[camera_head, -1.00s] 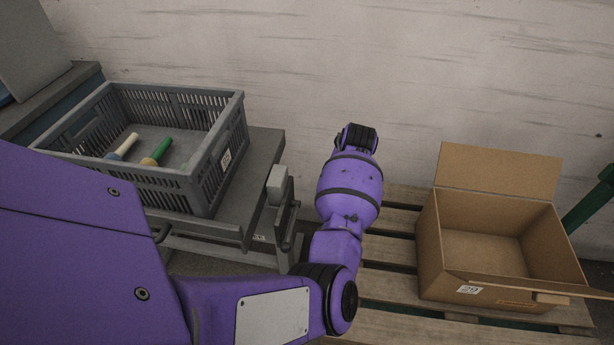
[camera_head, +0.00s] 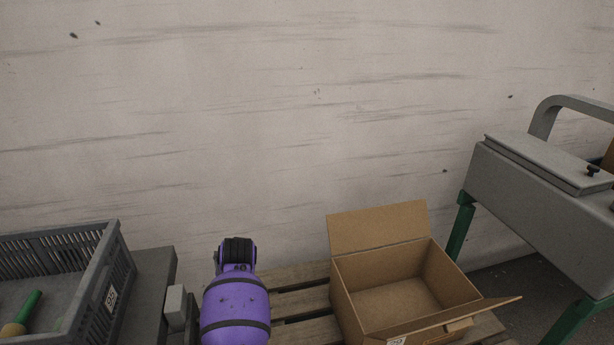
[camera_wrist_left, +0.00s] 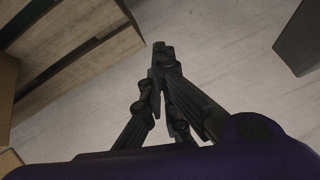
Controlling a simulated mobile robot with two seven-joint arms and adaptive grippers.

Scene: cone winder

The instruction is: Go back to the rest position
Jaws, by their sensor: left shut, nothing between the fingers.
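My left gripper (camera_wrist_left: 160,52) shows in the left wrist view, its black fingers meeting at the tips, shut and empty over bare grey floor. In the head view only a purple link of my arm (camera_head: 235,308) shows at the bottom, between the grey crate and the cardboard box; no fingers are visible there. My right gripper is in neither view.
An open, empty-looking cardboard box (camera_head: 340,302) stands on a wooden pallet (camera_head: 300,275). A grey slotted crate (camera_head: 112,285) holding a green-topped piece (camera_head: 32,304) is at left. A grey machine (camera_head: 540,190) on green legs stands at right. The wall behind is bare.

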